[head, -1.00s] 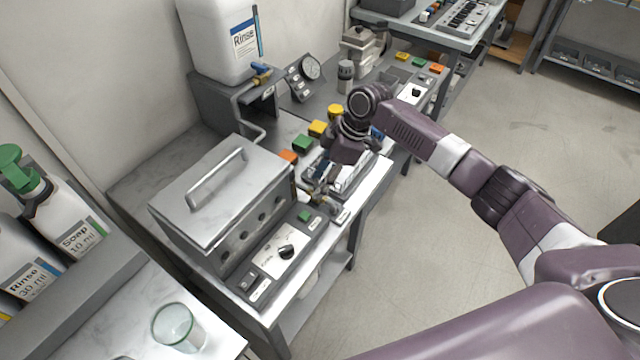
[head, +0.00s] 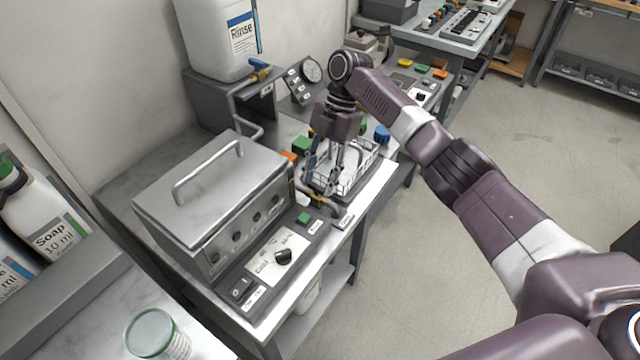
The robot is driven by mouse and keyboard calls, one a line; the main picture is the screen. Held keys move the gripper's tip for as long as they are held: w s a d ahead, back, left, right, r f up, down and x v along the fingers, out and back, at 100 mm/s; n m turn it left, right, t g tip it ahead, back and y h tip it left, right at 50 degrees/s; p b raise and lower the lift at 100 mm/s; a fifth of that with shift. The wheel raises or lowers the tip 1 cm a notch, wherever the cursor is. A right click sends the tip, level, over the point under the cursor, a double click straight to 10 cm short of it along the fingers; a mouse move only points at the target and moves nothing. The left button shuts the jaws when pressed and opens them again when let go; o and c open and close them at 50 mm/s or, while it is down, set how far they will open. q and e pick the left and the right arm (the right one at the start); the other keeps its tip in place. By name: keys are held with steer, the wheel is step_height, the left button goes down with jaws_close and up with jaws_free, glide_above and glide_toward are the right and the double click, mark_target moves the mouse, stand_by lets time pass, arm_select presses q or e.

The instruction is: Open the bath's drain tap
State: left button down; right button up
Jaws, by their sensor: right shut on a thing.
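The bath (head: 225,195) is a steel box with a closed, handled lid, on the bench left of centre. Its drain tap (head: 318,198) has a small yellow lever and sits low at the bath's right end, just past the control panel. My right gripper (head: 324,183) points down there, with its fingertips at the lever. It is shut on the tap's lever, though the fingers partly hide the contact. How far the lever is turned is too small to tell. My left gripper is not in view.
A wire basket (head: 358,165) stands close behind and right of my right gripper. A control panel (head: 276,262) with a black knob lies in front of the bath. A Rinse canister (head: 220,40) stands at the back, and a glass (head: 155,335) at the lower left. The floor at right is clear.

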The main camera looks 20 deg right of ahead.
steer(key=shift+n, duration=0.5)
steer(key=o, duration=1.2)
steer(key=shift+c, duration=0.2)
steer(key=v, duration=1.2)
steer(key=shift+w+a, duration=0.15)
steer(key=shift+a, duration=0.05)
